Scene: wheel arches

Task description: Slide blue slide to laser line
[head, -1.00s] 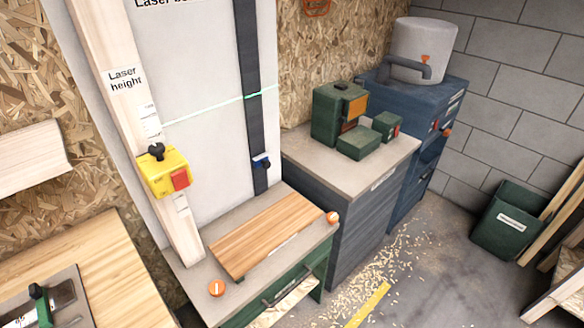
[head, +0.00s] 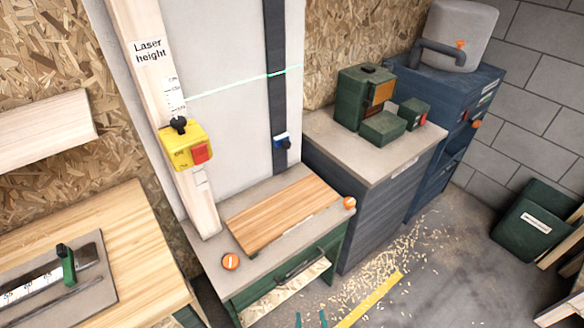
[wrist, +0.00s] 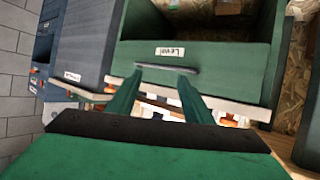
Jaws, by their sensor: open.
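The small blue slide (head: 281,141) sits on a dark vertical rail (head: 276,105) fixed to a pale upright board. The thin green laser line (head: 225,83) crosses the board and the rail well above the slide. My gripper (head: 311,319) shows only as two green fingertips at the bottom edge of the head view, far below the slide. In the wrist view my gripper (wrist: 157,78) is open, its fingers apart with nothing between them, in front of a green drawer front. The slide is not recognisable in the wrist view.
A yellow box with a red button (head: 187,147) is on the wooden post left of the board. A wooden plank (head: 283,212) lies on the bench below, between orange knobs. A green drawer (wrist: 228,70) with a dark handle is close to my fingers.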

